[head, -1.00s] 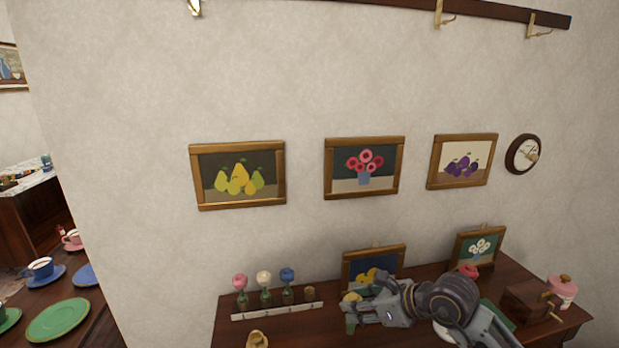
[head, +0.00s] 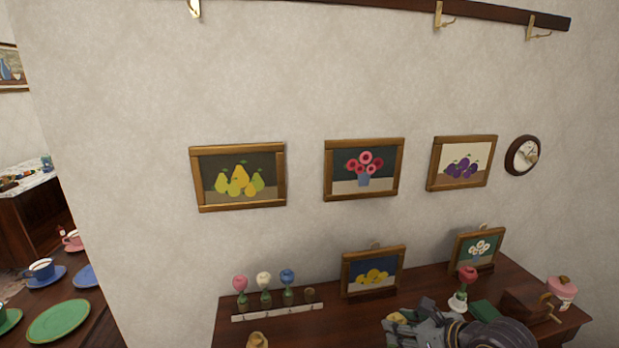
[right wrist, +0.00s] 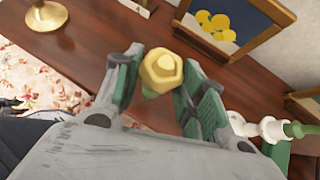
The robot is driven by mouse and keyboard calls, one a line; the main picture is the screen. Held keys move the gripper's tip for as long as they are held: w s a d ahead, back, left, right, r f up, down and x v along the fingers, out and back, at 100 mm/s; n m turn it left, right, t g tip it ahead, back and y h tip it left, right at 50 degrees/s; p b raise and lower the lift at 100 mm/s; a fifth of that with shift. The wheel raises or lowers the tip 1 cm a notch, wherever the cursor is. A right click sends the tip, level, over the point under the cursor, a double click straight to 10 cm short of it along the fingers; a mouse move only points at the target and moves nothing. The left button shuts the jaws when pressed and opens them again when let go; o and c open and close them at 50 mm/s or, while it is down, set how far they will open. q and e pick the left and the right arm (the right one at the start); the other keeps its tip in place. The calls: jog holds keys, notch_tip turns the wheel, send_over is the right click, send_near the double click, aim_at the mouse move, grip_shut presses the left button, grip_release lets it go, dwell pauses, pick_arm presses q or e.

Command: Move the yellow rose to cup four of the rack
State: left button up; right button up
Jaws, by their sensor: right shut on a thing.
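The yellow rose (right wrist: 162,70) is between the green-padded fingers of my right gripper (right wrist: 163,88) in the right wrist view. In the head view its bloom (head: 397,317) shows at the tips of my right gripper (head: 408,325), near the bottom edge. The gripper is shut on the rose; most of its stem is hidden. The white-fronted rack (head: 277,312) stands to the left on the dark table. It holds a pink rose (head: 240,284), a white rose (head: 264,280) and a blue rose (head: 287,277). The rightmost cup (head: 310,293) looks empty. My left gripper is not in view.
A framed lemon picture (head: 373,271) stands behind, right of the rack. A yellowish object (head: 257,340) lies before the rack.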

jog(key=shift+s+d, duration=0.15)
jog(key=shift+d, duration=0.2)
dwell(0.4)
